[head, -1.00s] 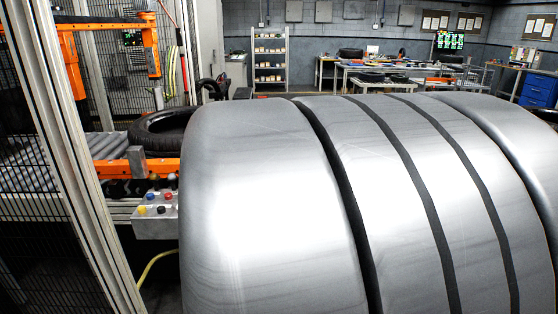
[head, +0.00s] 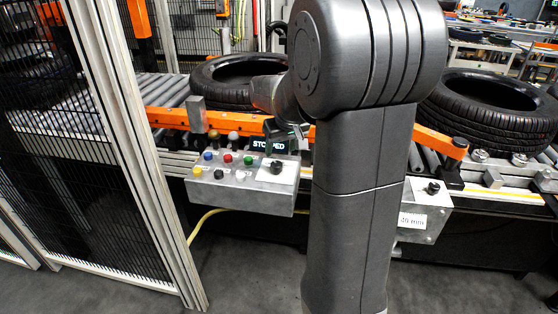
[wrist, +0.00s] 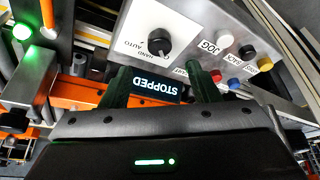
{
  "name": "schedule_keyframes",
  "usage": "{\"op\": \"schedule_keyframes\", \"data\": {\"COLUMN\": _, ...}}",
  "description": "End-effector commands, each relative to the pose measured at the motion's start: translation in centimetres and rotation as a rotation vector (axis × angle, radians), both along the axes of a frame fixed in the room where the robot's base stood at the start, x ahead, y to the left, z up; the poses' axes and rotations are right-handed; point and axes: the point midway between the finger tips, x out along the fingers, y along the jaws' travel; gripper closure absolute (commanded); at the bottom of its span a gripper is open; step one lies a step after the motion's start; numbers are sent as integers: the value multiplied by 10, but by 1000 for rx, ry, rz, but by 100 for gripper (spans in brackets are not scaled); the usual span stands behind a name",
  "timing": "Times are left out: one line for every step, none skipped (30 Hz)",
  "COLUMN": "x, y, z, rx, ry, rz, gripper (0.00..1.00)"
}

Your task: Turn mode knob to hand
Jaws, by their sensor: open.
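The mode knob (wrist: 159,42) is a black round knob on a white plate marked HAND and AUTO, upside down in the wrist view. I cannot tell for sure which label it points to. In the head view the knob (head: 277,167) sits at the right end of the grey control box (head: 240,195). My gripper (wrist: 158,70) is open, its two dark green fingers apart and empty. The knob shows beyond the fingertips, between their lines, not touched. In the head view my gripper (head: 284,135) is partly hidden by my arm, above and behind the knob.
A display (head: 268,146) reading STOPPED stands behind the knob. Coloured buttons (head: 228,159) sit left of it. An orange rail (head: 170,118) and tyres (head: 490,105) lie behind. A second box (head: 425,205) is at right, a mesh fence (head: 90,180) at left.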

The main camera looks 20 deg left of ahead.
Motion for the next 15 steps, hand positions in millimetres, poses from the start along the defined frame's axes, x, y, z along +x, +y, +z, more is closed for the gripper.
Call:
{"op": "schedule_keyframes", "data": {"x": 3, "y": 3, "z": -12, "rx": -3, "ry": 4, "rz": 0, "gripper": 44}}
{"op": "schedule_keyframes", "data": {"x": 4, "y": 5, "z": -18, "rx": -2, "ry": 3, "rz": 0, "gripper": 44}}
{"op": "schedule_keyframes", "data": {"x": 7, "y": 7, "z": -26, "rx": -3, "ry": 4, "rz": 0, "gripper": 44}}
{"op": "schedule_keyframes", "data": {"x": 8, "y": 9, "z": -31, "rx": -3, "ry": 3, "rz": 0, "gripper": 44}}
{"op": "schedule_keyframes", "data": {"x": 10, "y": 11, "z": -36, "rx": -3, "ry": 3, "rz": 0, "gripper": 44}}
{"op": "schedule_keyframes", "data": {"x": 12, "y": 12, "z": -43, "rx": -3, "ry": 3, "rz": 0, "gripper": 44}}
{"op": "schedule_keyframes", "data": {"x": 13, "y": 14, "z": -47, "rx": -2, "ry": 2, "rz": 0, "gripper": 44}}
{"op": "schedule_keyframes", "data": {"x": 14, "y": 15, "z": -52, "rx": -3, "ry": 3, "rz": 0, "gripper": 44}}
{"op": "schedule_keyframes", "data": {"x": 16, "y": 17, "z": -57, "rx": -2, "ry": 2, "rz": 0, "gripper": 44}}
{"op": "schedule_keyframes", "data": {"x": 17, "y": 18, "z": -60, "rx": -1, "ry": 1, "rz": 0, "gripper": 44}}
{"op": "schedule_keyframes", "data": {"x": 17, "y": 19, "z": -63, "rx": -1, "ry": 1, "rz": 0, "gripper": 44}}
{"op": "schedule_keyframes", "data": {"x": 18, "y": 20, "z": -66, "rx": -1, "ry": 2, "rz": -1, "gripper": 44}}
{"op": "schedule_keyframes", "data": {"x": 19, "y": 20, "z": -68, "rx": 0, "ry": 1, "rz": -1, "gripper": 44}}
{"op": "schedule_keyframes", "data": {"x": 20, "y": 21, "z": -70, "rx": 0, "ry": 1, "rz": -1, "gripper": 44}}
{"op": "schedule_keyframes", "data": {"x": 20, "y": 21, "z": -72, "rx": 0, "ry": 0, "rz": -1, "gripper": 44}}
